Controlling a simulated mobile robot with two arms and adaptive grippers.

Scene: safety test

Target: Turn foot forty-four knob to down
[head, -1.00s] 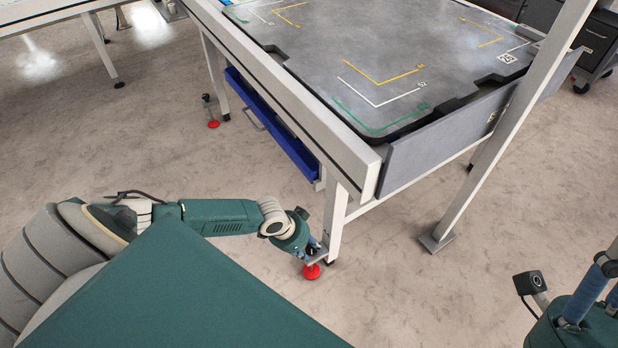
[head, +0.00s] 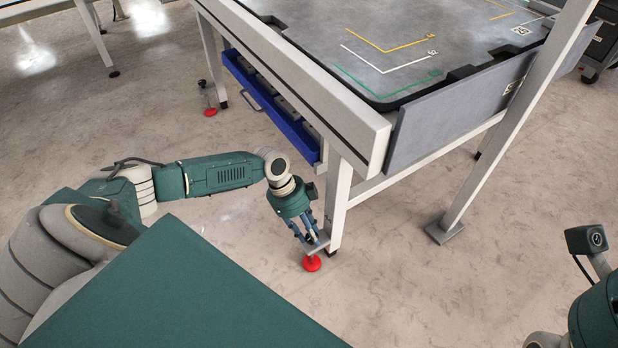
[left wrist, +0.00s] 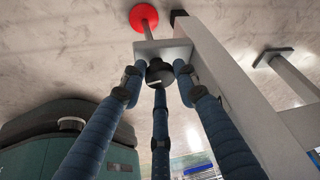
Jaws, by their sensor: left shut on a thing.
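The table's near corner foot has a red round pad (head: 312,263) on the floor and a grey bracket (head: 319,246) fixed to the table leg. In the left wrist view the black knob (left wrist: 158,73) sits against the bracket (left wrist: 163,47), with a pale line on its face. The red pad (left wrist: 143,18) lies beyond it. My left gripper (head: 309,239) reaches down to the bracket, its blue fingers closed around the knob. In the head view the fingers mostly hide the knob. Only part of my right gripper's wrist (head: 597,312) shows at the lower right; its fingertips are out of frame.
The table leg (head: 338,205) stands close beside my left gripper. A blue drawer (head: 270,112) hangs under the grey-topped table (head: 400,65). Another foot with a red pad (head: 210,112) is farther back. A slanted post (head: 490,150) stands to the right. The floor in front is clear.

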